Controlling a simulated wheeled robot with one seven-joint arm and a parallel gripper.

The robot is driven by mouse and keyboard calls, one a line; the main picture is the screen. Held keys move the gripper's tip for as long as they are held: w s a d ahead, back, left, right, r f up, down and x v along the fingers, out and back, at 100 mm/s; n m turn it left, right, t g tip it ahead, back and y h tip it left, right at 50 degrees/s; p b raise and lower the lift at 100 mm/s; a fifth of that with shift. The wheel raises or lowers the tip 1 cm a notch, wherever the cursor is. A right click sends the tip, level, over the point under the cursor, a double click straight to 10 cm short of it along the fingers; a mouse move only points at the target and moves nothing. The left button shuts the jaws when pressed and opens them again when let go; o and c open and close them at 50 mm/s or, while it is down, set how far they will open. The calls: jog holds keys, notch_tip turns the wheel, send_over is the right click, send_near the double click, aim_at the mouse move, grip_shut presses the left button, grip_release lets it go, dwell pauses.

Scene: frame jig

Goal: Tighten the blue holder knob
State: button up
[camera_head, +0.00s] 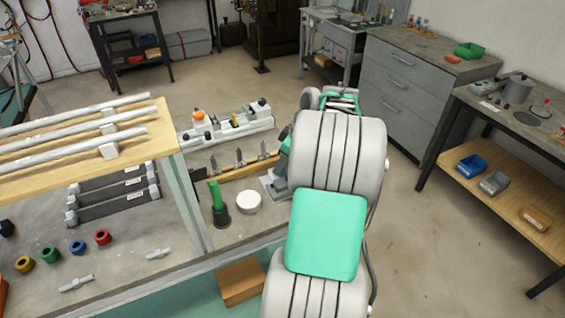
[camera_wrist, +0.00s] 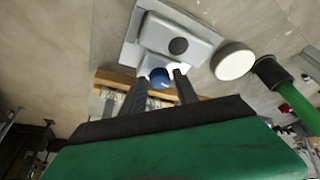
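The blue holder knob (camera_wrist: 160,77) shows in the wrist view, low on the near side of a grey holder block (camera_wrist: 178,30). My gripper (camera_wrist: 161,78) points at it with two dark fingers spread apart, one tip on each side of the knob. I cannot tell whether the tips touch it. In the head view my own arm hides the knob and the gripper; only part of the grey holder (camera_head: 272,187) shows beside the arm.
A white round piece (camera_head: 248,202) and a green-handled tool in a dark cup (camera_head: 221,217) stand left of the holder. A wooden strip with upright pegs (camera_head: 240,168) lies behind them. A raised wooden shelf with pale rods (camera_head: 165,130) is at left.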

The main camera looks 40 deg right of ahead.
grip_shut()
jog(key=shift+m, duration=0.3)
jog(key=m+b, duration=0.1)
jog(key=m+h+b, duration=0.1)
jog(key=m, duration=0.1)
jog(key=shift+a+f+t, duration=0.1)
jog(key=shift+a+t, duration=0.1)
jog(key=shift+t, duration=0.1)
jog(key=m+h+b, duration=0.1)
jog(key=m, duration=0.2)
jog(key=m+h+b, duration=0.1)
jog(key=m, duration=0.1)
jog(key=shift+a+m+h+b, duration=0.2)
jog(key=shift+m+h+b, duration=0.1)
jog(key=shift+m, duration=0.1)
jog(key=m, duration=0.2)
jog(key=m+g+h, duration=0.1)
jog(key=m, duration=0.1)
jog(key=m+g, duration=0.1)
jog(key=m, duration=0.1)
jog(key=shift+w+a+h+b, duration=0.2)
jog(key=shift+w+h+b, duration=0.1)
jog(key=shift+h, duration=0.1)
jog(key=m+g, duration=0.1)
jog(key=m, duration=0.1)
jog(key=m+g+p, duration=0.1)
jog(key=m, duration=0.2)
jog(key=shift+h, duration=0.3)
jog(key=shift+w+m, duration=0.1)
jog(key=shift+m, duration=0.2)
